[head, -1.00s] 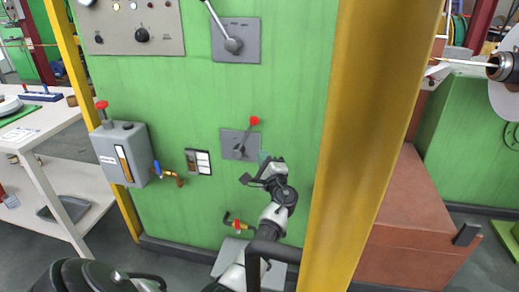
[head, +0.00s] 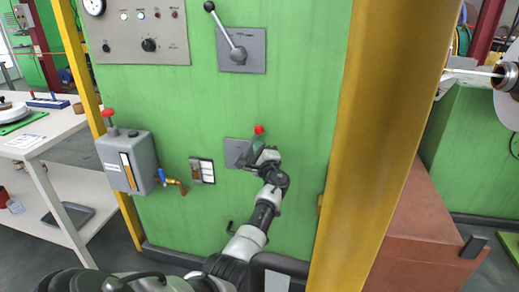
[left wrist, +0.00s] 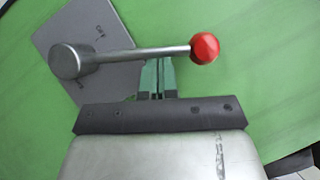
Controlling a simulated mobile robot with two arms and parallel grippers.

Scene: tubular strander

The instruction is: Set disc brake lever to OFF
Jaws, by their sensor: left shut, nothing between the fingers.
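The disc brake lever, a metal rod with a red ball knob (head: 259,130), is on a small grey plate (head: 234,150) on the green panel. In the head view it leans up and right, and my left gripper (head: 259,153) partly hides its rod and plate. In the left wrist view the rod (left wrist: 135,55) runs across the picture to the red ball (left wrist: 205,48). The grey plate (left wrist: 100,25) carries small lettering, including what looks like OFF. My left gripper's closed teal fingers (left wrist: 157,72) are right beside the rod, near the ball; contact cannot be told. My right gripper is out of view.
A larger lever with a black knob (head: 209,6) is higher on the panel. A grey box with a red knob (head: 128,160) and a blue-handled valve (head: 162,177) are to the left. A yellow post (head: 370,150) stands close on the right.

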